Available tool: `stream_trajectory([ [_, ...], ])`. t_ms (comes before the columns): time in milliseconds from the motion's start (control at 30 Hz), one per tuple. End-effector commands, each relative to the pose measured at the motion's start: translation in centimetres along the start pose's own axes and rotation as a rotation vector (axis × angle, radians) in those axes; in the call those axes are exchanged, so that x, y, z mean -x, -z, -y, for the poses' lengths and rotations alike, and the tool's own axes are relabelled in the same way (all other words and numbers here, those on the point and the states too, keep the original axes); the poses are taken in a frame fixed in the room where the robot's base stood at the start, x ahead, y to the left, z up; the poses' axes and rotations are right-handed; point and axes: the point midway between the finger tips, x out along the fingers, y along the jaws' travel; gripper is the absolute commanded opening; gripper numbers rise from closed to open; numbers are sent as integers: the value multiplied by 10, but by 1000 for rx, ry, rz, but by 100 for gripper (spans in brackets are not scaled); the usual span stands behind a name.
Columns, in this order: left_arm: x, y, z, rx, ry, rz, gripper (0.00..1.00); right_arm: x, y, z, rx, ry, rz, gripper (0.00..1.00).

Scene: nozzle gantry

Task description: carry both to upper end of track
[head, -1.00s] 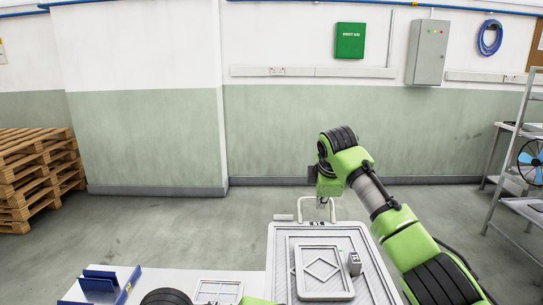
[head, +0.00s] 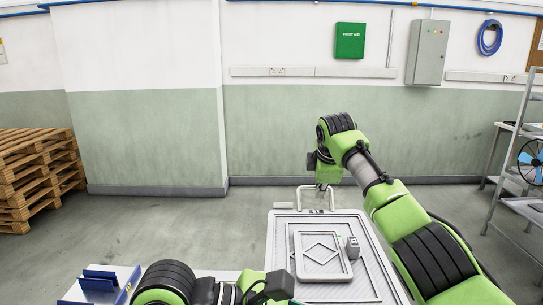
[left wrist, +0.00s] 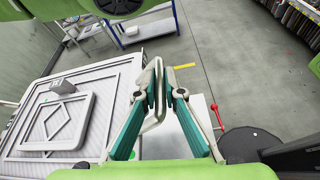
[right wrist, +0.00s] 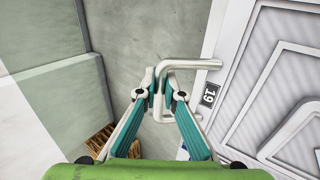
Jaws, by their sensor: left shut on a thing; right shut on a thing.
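A light grey panel (head: 285,262) with a raised diamond frame and a small grey block (head: 353,247) lies in the lower middle of the head view. My right gripper (right wrist: 159,82) is shut on a bent metal handle (right wrist: 190,64) at the panel's far end, beside a label marked 19. That handle (head: 300,187) also shows in the head view. My left gripper (left wrist: 162,80) is shut on another metal handle (left wrist: 155,122) at the panel's side in the left wrist view. My left fingertips are not clear in the head view. I cannot make out a track.
A blue-edged rack (head: 98,285) stands on a white surface at lower left. Wooden pallets (head: 38,170) are stacked at far left. A metal shelf (head: 515,170) stands at right. The floor beyond the panel is clear up to the wall.

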Motion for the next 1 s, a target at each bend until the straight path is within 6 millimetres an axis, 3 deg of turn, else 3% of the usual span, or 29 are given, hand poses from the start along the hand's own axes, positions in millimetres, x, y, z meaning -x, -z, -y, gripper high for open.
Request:
stream_trajectory([
  [467,4,-10,-5,-2,-4,7,0,8,1,-8,1,-8,-2,0],
  [1000,19,-49,10,-5,-5,8,0,52,0,-11,1,-8,-1,0],
])
